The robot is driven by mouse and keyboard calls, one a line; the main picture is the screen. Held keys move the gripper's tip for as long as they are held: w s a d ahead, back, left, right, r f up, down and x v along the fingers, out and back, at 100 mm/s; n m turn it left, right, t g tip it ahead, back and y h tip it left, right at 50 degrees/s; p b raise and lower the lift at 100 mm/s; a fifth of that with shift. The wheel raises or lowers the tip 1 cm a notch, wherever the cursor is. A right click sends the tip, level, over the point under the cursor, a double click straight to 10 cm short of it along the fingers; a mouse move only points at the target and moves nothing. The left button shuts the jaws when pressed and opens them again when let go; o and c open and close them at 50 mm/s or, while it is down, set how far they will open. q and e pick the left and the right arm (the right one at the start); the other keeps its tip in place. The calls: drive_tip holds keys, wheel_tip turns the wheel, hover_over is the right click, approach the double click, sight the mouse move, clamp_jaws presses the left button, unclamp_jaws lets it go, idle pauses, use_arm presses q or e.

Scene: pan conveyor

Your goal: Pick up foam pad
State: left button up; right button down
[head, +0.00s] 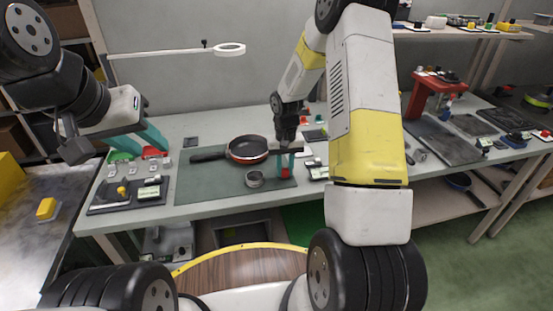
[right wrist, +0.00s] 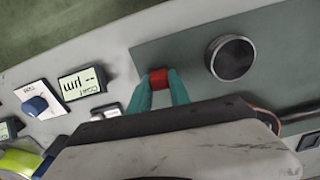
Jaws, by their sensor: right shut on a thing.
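The foam pad appears to be the small red block (right wrist: 158,79) between the teal fingertips of my right gripper (right wrist: 157,86) in the right wrist view. The gripper is shut on it. In the head view, the right gripper (head: 285,165) is low over the right part of the green mat (head: 210,185), with the red pad (head: 285,173) at its fingertips. I cannot tell whether the pad still touches the mat.
A frying pan (head: 248,149) lies at the back of the mat. A round metal-rimmed puck (head: 254,180) is left of the right gripper. A dark tray (head: 110,205) with small parts is at the left. A gauge with a display (right wrist: 82,84) lies beside the mat.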

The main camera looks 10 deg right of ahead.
sight(284, 169)
drive_tip(key=shift+r, duration=0.85)
wheel_tip(284, 169, up, 2)
drive_tip(key=shift+s+a+r, duration=0.1)
drive_tip(key=shift+s, duration=0.05)
drive_tip(key=s+a+r, duration=0.1)
drive_tip(key=s+a, duration=0.6)
drive_tip(key=s, duration=0.6)
drive_tip(key=shift+s+a, duration=0.15)
drive_tip(key=shift+s, duration=0.25)
